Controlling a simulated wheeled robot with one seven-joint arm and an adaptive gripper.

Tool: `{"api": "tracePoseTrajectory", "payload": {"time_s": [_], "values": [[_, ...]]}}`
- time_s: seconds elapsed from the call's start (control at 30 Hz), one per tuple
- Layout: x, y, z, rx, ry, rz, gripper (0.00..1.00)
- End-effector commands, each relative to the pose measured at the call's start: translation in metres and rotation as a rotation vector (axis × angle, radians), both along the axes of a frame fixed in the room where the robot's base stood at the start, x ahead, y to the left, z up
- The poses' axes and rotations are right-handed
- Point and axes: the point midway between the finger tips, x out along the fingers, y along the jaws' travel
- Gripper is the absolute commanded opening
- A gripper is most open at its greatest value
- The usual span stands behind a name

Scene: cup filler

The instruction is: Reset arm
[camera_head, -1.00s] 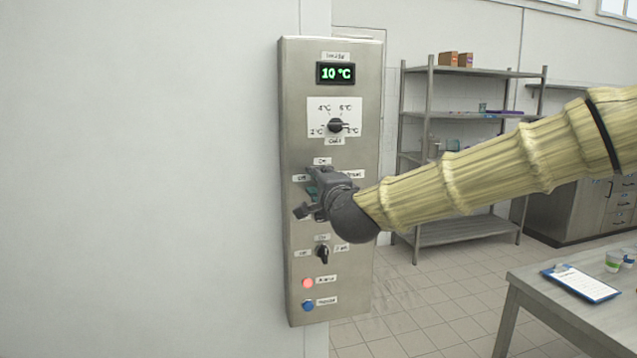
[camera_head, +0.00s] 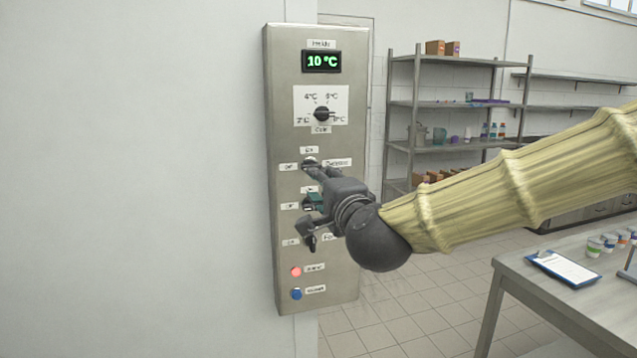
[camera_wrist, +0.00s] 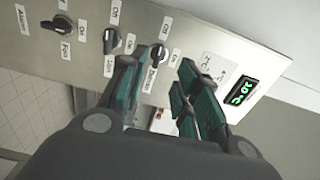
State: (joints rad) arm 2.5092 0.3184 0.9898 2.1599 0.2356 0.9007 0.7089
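My gripper (camera_head: 309,201) is in front of the steel control panel (camera_head: 345,270), over its middle part. In the wrist view the gripper (camera_wrist: 158,92) has its two teal-padded fingers apart, with no object held between them. A black switch knob (camera_wrist: 157,54) shows on the panel beyond the gap. I cannot tell how far the fingertips are from the panel. The upper switch (camera_head: 311,162) shows just above the gripper in the head view; the gripper partly hides the switches lower down. The green display (camera_head: 321,62) reads 10 °C, above the temperature dial (camera_head: 322,114).
A red light (camera_head: 296,271) and a blue button (camera_head: 296,294) sit low on the panel. A table (camera_head: 520,282) with a clipboard (camera_head: 563,268) and cups (camera_head: 594,246) is at right. Metal shelves (camera_head: 455,104) stand behind. Floor between panel and table looks clear.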

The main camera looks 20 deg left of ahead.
Motion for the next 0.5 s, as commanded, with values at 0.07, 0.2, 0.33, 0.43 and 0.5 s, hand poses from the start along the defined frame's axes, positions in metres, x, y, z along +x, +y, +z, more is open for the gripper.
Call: {"api": "tracePoseTrajectory", "payload": {"time_s": [0.07,0.2,0.33,0.43,0.5], "values": [[-0.001,-0.001,0.0,0.0,0.0,0.0,0.32],[-0.001,-0.001,0.0,0.0,0.0,0.0,0.32],[-0.001,-0.001,-0.001,-0.002,0.001,0.0,0.32],[0.003,-0.003,-0.016,-0.021,0.012,-0.002,0.32],[0.007,-0.006,-0.038,-0.054,0.028,-0.004,0.32]]}}
